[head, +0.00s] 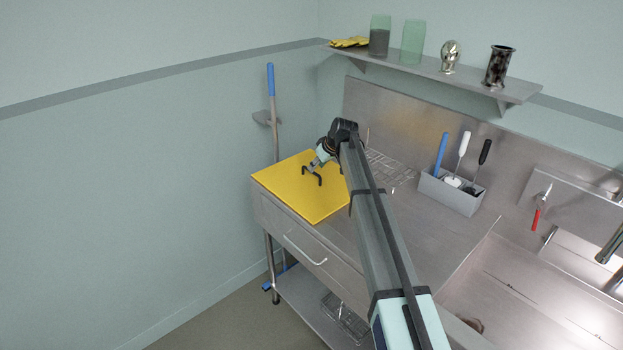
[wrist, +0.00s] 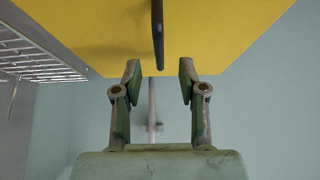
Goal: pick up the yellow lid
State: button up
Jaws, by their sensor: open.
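The yellow lid (head: 288,190) is a flat square sheet lying on the left end of the steel counter in the head view. A black arched handle (head: 312,175) stands up from its middle. My gripper (head: 316,163) is at the handle, and my arm hides the lid's right part. In the wrist view the yellow lid (wrist: 215,30) fills the top. The dark handle (wrist: 158,35) runs down between the fingers' line. My gripper (wrist: 159,78) is open, with one fingertip on each side of the handle's line. I cannot tell whether either finger touches it.
A wire rack (head: 388,170) lies on the counter right of the lid; it also shows in the wrist view (wrist: 35,60). A grey holder (head: 450,192) with brushes stands further right, beside the sink. A shelf (head: 440,72) with jars hangs above. A blue-handled pole (head: 272,110) leans behind the lid.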

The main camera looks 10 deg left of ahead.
aim_at(311, 176)
jog(key=shift+w+a+f, duration=0.15)
jog(key=shift+f, duration=0.25)
jog(key=p+x, duration=0.2)
jog(key=x, duration=0.2)
jog(key=shift+w+a+p, duration=0.15)
jog(key=shift+w+p, duration=0.05)
jog(key=shift+p, duration=0.2)
jog(key=shift+w+a+f, duration=0.15)
jog(key=shift+a+f, duration=0.05)
jog(key=shift+f, duration=0.25)
grip_shut()
